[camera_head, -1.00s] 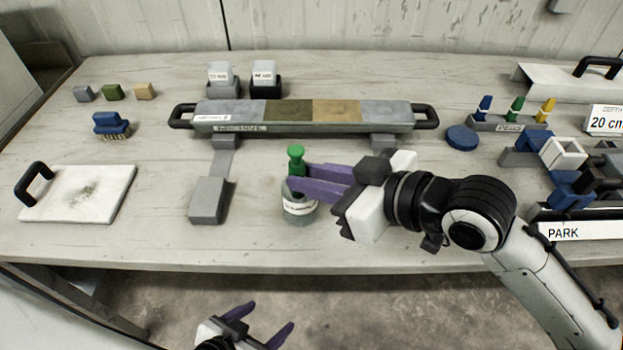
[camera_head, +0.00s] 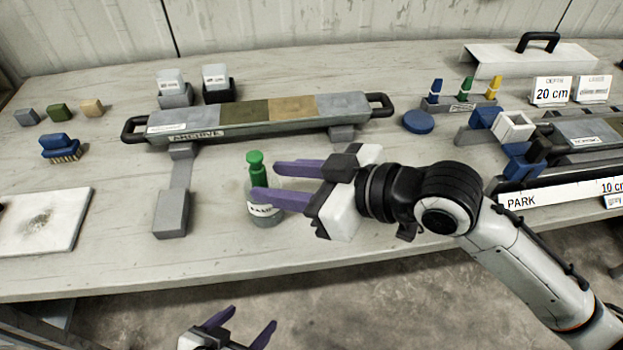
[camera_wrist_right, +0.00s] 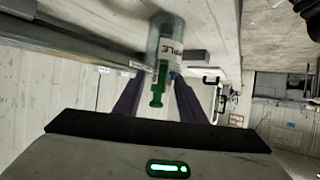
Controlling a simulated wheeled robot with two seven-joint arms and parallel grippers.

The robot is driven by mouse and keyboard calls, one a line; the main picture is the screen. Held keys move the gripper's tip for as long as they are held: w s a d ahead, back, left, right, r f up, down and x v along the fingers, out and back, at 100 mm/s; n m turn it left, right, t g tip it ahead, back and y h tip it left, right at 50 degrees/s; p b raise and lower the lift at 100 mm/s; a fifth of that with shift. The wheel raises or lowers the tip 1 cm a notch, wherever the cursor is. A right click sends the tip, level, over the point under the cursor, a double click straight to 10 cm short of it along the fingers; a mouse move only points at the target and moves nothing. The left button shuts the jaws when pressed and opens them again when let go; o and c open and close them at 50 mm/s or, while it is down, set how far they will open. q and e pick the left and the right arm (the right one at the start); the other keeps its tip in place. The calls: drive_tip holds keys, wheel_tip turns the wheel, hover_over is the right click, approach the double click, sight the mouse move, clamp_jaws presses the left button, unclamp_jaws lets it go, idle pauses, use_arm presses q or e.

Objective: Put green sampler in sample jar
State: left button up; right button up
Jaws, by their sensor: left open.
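The green sampler (camera_head: 255,172) stands upright with its lower end inside the clear sample jar (camera_head: 266,217), its round green top above the rim. The jar has a white label and stands near the table's front edge. My right gripper (camera_head: 264,181) is open, its purple fingers on either side of the sampler. In the right wrist view the sampler (camera_wrist_right: 159,85) and the jar (camera_wrist_right: 166,40) show beyond and between the spread fingers, with gaps. My left gripper (camera_head: 248,320) is open and empty, low in front of the table.
A grey block (camera_head: 171,213) stands left of the jar. The long core tray (camera_head: 225,133) with black handles lies behind. A small rack (camera_head: 460,106) with blue, green and yellow pieces, a blue disc (camera_head: 418,122) and the PARK stand (camera_head: 560,197) are at the right.

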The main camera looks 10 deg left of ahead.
drive_tip(key=v, duration=1)
drive_tip(key=shift+d, duration=0.25)
